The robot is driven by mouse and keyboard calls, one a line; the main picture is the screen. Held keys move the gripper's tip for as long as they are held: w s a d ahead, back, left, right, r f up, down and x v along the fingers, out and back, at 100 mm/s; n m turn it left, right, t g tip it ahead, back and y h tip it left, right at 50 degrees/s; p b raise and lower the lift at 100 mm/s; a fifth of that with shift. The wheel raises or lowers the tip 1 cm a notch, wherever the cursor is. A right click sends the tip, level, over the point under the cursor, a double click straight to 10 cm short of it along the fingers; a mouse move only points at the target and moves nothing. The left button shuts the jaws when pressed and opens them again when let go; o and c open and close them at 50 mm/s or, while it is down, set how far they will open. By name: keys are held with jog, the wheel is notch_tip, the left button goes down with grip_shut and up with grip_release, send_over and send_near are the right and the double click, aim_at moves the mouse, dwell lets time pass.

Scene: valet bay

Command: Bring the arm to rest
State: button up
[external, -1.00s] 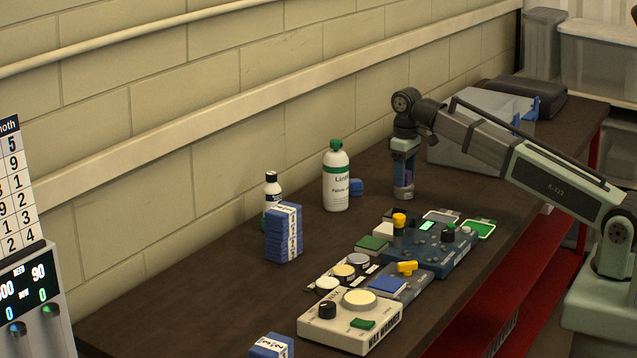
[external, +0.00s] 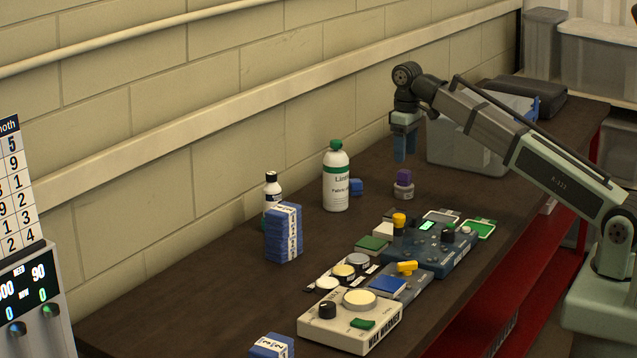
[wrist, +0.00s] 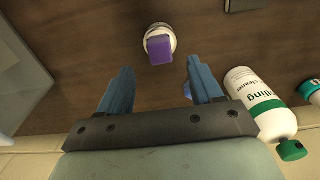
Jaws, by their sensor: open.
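My gripper (external: 404,158) hangs pointing down above the dark bench, with its blue fingers empty. In the wrist view my gripper (wrist: 160,85) has its two fingers spread wide apart. A small round grey piece with a purple block on top (external: 403,184) stands on the bench below the fingertips, apart from them. The purple-topped piece also shows in the wrist view (wrist: 160,48), beyond and between the fingers.
A white bottle with a green cap (external: 336,180) stands left of the gripper, a small blue item (external: 356,187) beside it. A grey bin (external: 462,150) is behind the arm. Blue stacked blocks (external: 284,235) and several control boxes (external: 350,325) fill the front.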

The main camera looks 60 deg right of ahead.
jog(key=shift+r, duration=0.3)
